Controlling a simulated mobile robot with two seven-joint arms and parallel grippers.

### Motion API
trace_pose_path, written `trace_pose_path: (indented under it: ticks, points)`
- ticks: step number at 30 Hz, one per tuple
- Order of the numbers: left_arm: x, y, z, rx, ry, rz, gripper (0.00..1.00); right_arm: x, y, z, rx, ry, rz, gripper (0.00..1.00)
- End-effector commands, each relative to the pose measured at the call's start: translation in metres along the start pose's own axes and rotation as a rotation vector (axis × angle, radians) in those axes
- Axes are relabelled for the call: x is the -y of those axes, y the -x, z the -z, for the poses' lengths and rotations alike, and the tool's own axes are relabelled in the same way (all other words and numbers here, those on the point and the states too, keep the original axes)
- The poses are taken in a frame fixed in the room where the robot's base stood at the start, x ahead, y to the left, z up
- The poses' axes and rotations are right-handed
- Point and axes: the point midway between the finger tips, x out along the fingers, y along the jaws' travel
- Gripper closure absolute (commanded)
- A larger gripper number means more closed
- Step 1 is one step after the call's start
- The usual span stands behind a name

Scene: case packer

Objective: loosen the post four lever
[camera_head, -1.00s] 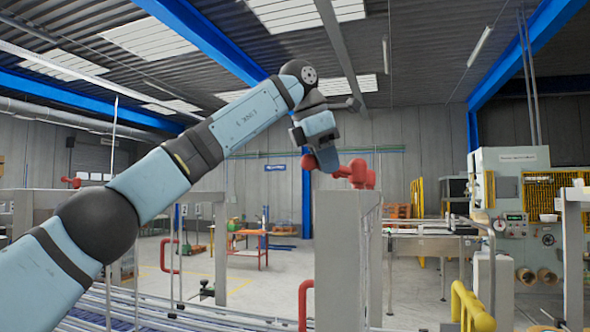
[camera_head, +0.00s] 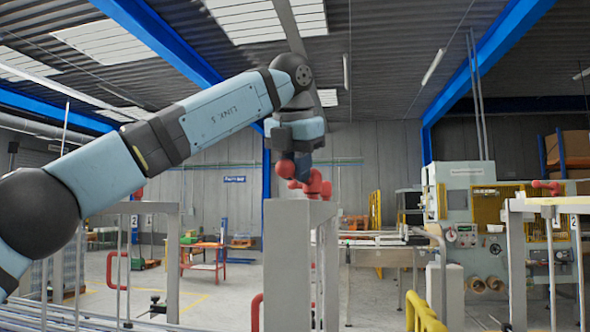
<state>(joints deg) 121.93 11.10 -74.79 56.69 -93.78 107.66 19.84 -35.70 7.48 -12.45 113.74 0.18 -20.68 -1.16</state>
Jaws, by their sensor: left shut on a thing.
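A red lever (camera_head: 318,187) sits on top of a grey post (camera_head: 288,262) in the middle of the view. My left gripper (camera_head: 294,168) comes down from above and is shut on the lever's handle, left of its hub. A rounded red end of the handle shows at the left of the fingers, which hide part of it. No number is readable on this post. My right gripper is not in view.
Another red lever (camera_head: 545,187) sits on a grey frame (camera_head: 540,204) at the right, near number plates. Yellow rails (camera_head: 424,314) stand low at right of centre. A packing machine (camera_head: 460,205) and a conveyor (camera_head: 375,242) stand behind.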

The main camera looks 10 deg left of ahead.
Motion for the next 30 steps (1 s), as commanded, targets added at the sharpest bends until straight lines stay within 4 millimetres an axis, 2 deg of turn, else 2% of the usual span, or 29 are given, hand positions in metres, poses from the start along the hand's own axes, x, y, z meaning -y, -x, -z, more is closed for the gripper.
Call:
trace_pose_path:
  ticks: [1,14,15,18,26,30]
  points:
    - [0.006,-0.01,0.002,-0.021,-0.005,-0.001,1.0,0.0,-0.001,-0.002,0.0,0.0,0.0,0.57]
    - [0.007,-0.01,0.003,-0.022,-0.001,-0.004,1.0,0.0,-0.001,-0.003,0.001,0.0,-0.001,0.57]
    - [0.007,-0.01,0.003,-0.022,-0.001,-0.004,0.74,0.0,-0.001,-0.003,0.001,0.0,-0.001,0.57]
    - [0.007,-0.009,0.002,-0.02,0.0,-0.004,0.56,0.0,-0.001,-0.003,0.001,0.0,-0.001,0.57]
    - [0.004,-0.004,0.001,-0.011,0.006,-0.004,0.56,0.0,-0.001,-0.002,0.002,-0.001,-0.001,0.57]
    - [0.004,0.008,0.001,-0.009,0.007,-0.005,0.56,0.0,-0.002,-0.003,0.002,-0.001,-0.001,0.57]
